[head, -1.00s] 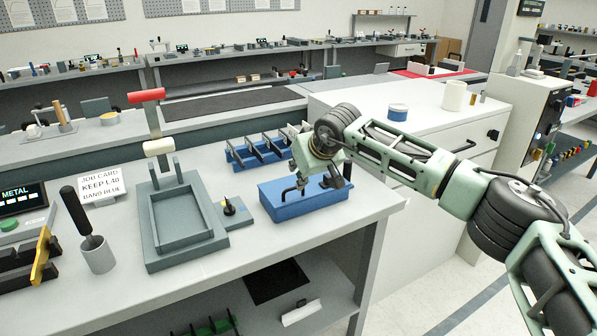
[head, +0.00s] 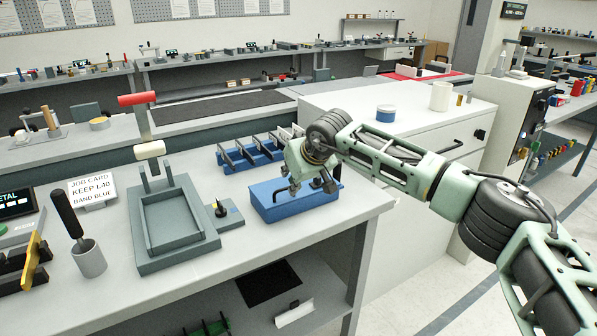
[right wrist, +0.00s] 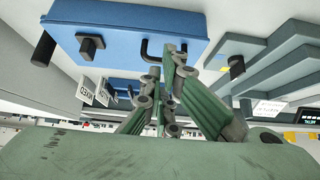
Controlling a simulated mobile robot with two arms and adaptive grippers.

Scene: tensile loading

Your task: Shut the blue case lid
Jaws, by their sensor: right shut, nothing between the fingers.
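The blue case (head: 285,212) sits on the front bench near its right end. Its top looks flat and level, like a lid lying down, though my gripper covers part of it. In the right wrist view the blue case (right wrist: 190,25) shows a dark handle and a black square fitting. My right gripper (head: 311,186) is over the case's top in the head view, pointing down. In the right wrist view its fingers (right wrist: 163,75) are shut and empty, close to the handle; I cannot tell whether they touch the case. My left gripper is not in view.
A grey tray fixture (head: 205,258) with a red-handled lever stands left of the case, with a small knob box (head: 228,218) between. A blue rack (head: 235,163) is behind. A card (head: 95,189) and a grey cup (head: 90,261) stand further left. Bench in front of the case is clear.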

